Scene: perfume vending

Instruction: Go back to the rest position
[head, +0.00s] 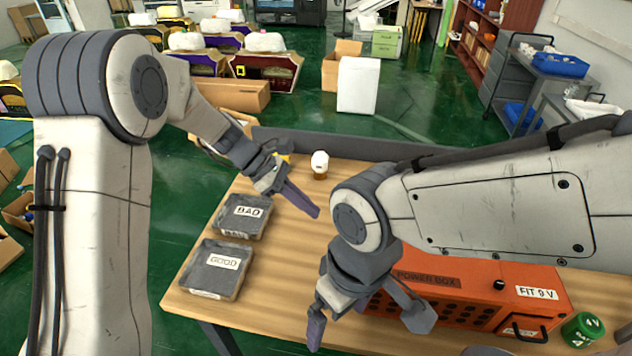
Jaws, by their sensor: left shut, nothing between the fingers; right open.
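My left gripper (302,203) is shut and empty above the wooden table (270,278), to the right of the tray labelled BAD. My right gripper (366,330) is open, its fingers spread wide, low over the table in front of the orange power box (465,292). A small bottle with a white top (320,164) stands near the table's back edge, beyond my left gripper. My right arm hides part of the power box and the right side of the table.
The BAD tray (264,226) and the GOOD tray (240,262) sit at the table's left. A green can (583,329) labelled 4V stands at the right front. Bare wood lies between the trays and my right gripper. Boxes and a cart (540,85) stand on the green floor behind.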

